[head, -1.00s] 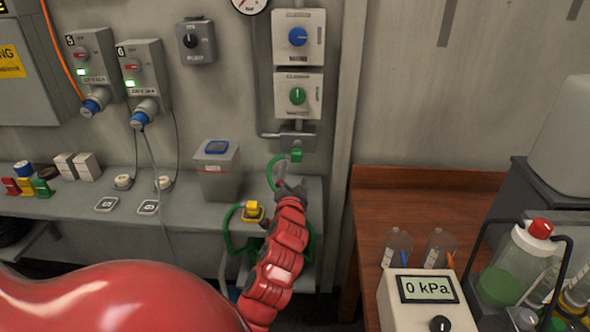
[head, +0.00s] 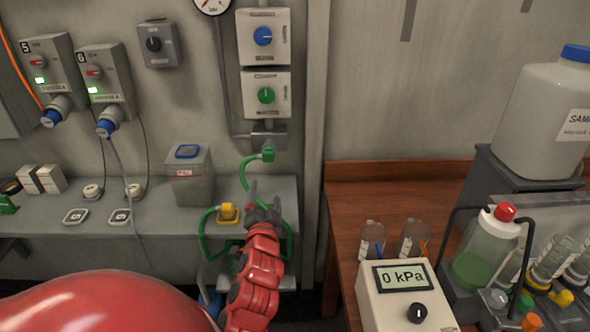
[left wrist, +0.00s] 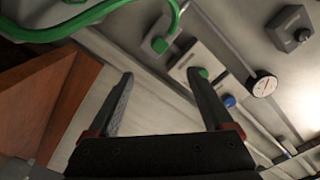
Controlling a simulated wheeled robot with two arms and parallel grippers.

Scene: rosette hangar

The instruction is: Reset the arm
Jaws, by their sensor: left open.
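My left arm is red and comes in from the lower left in the head view. My left gripper (head: 262,203) is at its end, in front of the grey wall shelf, just below the green hose (head: 247,178). In the left wrist view its two dark fingers (left wrist: 166,97) are spread apart with nothing between them. The green hose (left wrist: 90,20) and its green connector (left wrist: 160,45) are beyond the fingertips there. My right gripper is in neither view.
A yellow-topped fitting (head: 228,212) and a grey bin (head: 188,177) are left of the gripper on the grey shelf (head: 160,219). Valve boxes with a blue knob (head: 263,36) and a green knob (head: 266,95) are above. A wooden table (head: 345,200) with a pressure meter (head: 385,308) stands right.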

